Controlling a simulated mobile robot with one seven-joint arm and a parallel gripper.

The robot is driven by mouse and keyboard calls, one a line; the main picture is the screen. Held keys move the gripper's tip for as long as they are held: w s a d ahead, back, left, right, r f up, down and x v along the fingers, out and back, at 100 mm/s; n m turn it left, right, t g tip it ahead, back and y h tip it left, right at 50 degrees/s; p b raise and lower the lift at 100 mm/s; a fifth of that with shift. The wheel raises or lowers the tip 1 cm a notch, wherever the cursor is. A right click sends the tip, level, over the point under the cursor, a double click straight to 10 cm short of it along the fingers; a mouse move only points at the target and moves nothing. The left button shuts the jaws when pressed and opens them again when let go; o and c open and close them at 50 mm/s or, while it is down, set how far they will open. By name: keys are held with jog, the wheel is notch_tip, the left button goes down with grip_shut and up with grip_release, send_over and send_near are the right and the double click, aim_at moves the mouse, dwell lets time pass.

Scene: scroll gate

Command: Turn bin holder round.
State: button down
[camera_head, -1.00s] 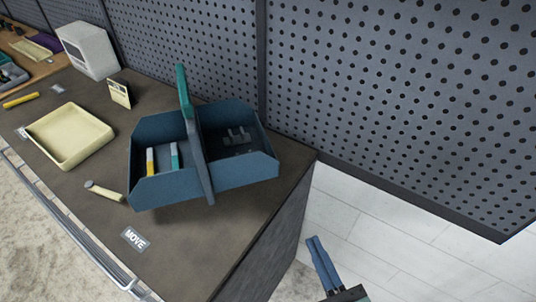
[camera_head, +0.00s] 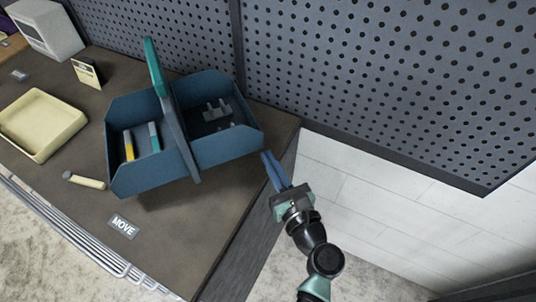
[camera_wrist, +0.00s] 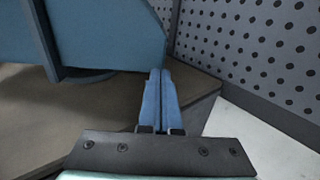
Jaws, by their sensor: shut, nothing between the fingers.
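The bin holder (camera_head: 228,147) is a blue two-bin caddy with a dark central divider and a teal-topped handle (camera_head: 155,68). It stands on the brown bench top near its right end. Its left bin holds a yellow and a teal-and-white item; its right bin holds dark grey pieces. My gripper (camera_head: 268,158) has its blue fingers together and empty, close to the holder's right end. In the wrist view the shut fingers (camera_wrist: 158,95) point at the right corner of the holder's blue wall (camera_wrist: 110,35). Whether they touch it I cannot tell. A round dark base shows under the holder.
A cream tray (camera_head: 42,125), a pale cylindrical item (camera_head: 84,181) and a MOVE label (camera_head: 123,226) are left of and in front of the holder. A small card stand (camera_head: 86,72) is behind. A perforated panel (camera_head: 370,80) rises along the back.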

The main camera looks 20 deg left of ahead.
jog(key=shift+w+a, duration=0.5)
jog(key=shift+a, duration=0.05)
